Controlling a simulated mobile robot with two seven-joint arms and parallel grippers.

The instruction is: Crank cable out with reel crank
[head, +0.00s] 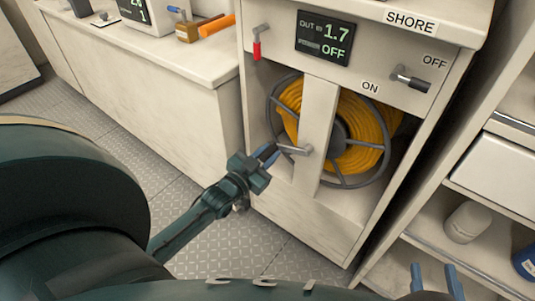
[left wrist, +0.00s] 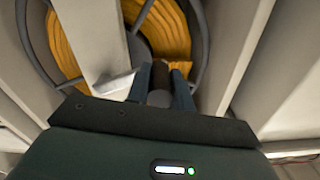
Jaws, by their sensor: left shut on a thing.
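The cable reel (head: 374,160), wound with yellow cable (head: 358,140), sits in an open cabinet bay behind a pale upright post. The grey reel crank (head: 291,150) stands out from the post. My left gripper (head: 269,156) is shut on the crank's grip, which its fingers hide in the head view. In the left wrist view, the dark grip (left wrist: 160,84) sits between the fingers, and the crank arm (left wrist: 113,84) runs to the left. My right gripper (head: 434,281) is at the lower right, its two fingers apart with nothing visible between them. The display (head: 325,38) reads out 1.7 m and OFF.
A black-handled lever (head: 411,79) sits between the ON and OFF labels, and a red-handled lever (head: 257,47) is at the panel's left. Shelves (head: 415,243) with a white jar (head: 467,222) stand at right. The metal floor (head: 165,185) is clear beside the cabinet.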

